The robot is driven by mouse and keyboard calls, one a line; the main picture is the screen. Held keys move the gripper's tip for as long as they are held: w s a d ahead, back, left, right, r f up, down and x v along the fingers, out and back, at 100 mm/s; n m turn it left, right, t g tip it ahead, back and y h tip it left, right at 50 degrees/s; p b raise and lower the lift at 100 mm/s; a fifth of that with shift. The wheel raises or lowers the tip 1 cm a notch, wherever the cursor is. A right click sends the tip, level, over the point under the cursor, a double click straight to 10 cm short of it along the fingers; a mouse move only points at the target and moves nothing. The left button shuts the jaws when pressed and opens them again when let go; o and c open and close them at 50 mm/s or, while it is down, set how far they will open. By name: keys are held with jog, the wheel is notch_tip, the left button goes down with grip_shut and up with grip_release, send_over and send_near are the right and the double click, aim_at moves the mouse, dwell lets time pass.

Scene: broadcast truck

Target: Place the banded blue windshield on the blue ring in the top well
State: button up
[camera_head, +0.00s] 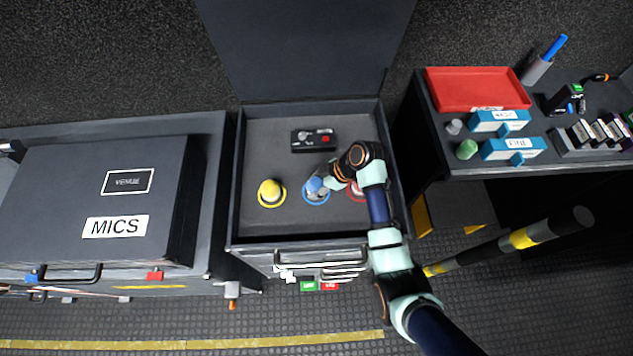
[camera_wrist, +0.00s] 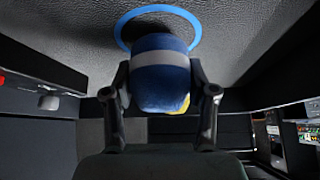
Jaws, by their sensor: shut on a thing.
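The banded blue windshield (camera_wrist: 160,82) is between the two fingers of my gripper (camera_wrist: 160,95) in the wrist view. It is blue with a grey band and a small yellow patch at its lower edge. My gripper is shut on it. The blue ring (camera_wrist: 124,32) shows just beyond the windshield on the well floor; whether the two touch I cannot tell. In the head view the windshield (camera_head: 314,184) appears over the blue ring (camera_head: 316,201) in the top well (camera_head: 270,140), with my gripper (camera_head: 327,181) at its right side.
A yellow windshield (camera_head: 269,190) stands on a yellow ring to the left. A red ring (camera_head: 357,192) is to the right, partly hidden by my arm. A black device (camera_head: 314,140) lies behind. The well walls surround them. A red tray (camera_head: 478,88) is on the right bench.

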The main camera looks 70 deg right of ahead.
jog(key=shift+f, duration=0.3)
jog(key=shift+f, duration=0.1)
jog(key=o, duration=0.8)
jog(key=shift+c, duration=0.2)
jog(key=shift+s+r, duration=0.1)
jog(key=shift+r, duration=0.25)
jog(key=p+v, duration=0.3)
jog(key=v, duration=0.8)
jog(key=shift+s+r+p, duration=0.2)
jog(key=shift+p, duration=0.15)
